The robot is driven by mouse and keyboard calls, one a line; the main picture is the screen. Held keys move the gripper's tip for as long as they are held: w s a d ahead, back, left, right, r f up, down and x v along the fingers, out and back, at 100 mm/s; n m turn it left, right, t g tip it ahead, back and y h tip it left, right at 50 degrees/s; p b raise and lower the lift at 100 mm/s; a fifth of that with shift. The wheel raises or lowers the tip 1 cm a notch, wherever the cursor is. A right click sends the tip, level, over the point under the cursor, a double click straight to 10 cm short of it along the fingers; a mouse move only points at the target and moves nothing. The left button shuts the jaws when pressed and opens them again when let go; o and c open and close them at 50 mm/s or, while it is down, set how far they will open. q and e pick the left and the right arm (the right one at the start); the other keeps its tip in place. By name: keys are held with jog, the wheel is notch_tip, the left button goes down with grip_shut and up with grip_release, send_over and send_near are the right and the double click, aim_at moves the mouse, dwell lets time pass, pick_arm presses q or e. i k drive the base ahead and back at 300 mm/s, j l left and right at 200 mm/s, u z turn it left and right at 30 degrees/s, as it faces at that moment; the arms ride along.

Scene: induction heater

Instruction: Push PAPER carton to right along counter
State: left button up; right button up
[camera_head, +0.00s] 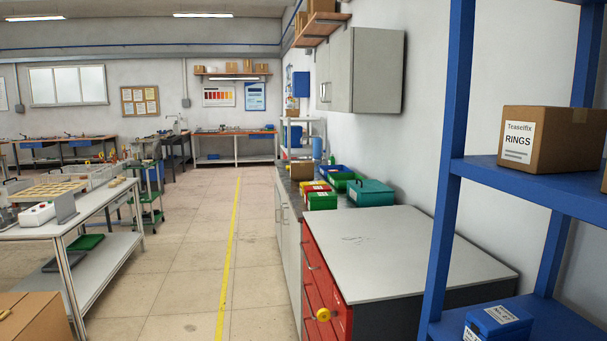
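No carton with a readable PAPER label shows. A small brown carton (301,170) stands on the far part of the counter along the right wall, too small to read any label. A larger brown carton labelled RINGS (534,139) sits on the blue shelf at the right. Another brown carton (38,318) is cut off at the lower left, with no label visible. Neither of my grippers is in view.
The grey worktop (400,245) over red drawers is clear. Green, red and yellow bins (322,201) and a teal box (371,193) stand behind it. A blue rack (449,160) stands at right. The floor around the yellow line (230,250) is open.

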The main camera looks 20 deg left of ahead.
aim_at(298, 169)
jog(key=i+j+u, duration=0.15)
jog(key=u, duration=0.25)
jog(key=i+j+u, duration=0.1)
jog(key=u, duration=0.3)
jog(key=i+u, duration=0.2)
jog(key=u, duration=0.25)
jog(key=i, duration=7.05)
jog(key=i+z, duration=0.2)
jog(key=i, duration=0.4)
jog(key=i+j+z, duration=0.2)
jog(key=i, duration=0.35)
jog(key=i+j+z, duration=0.2)
jog(key=i, duration=0.35)
jog(key=z, duration=2.55)
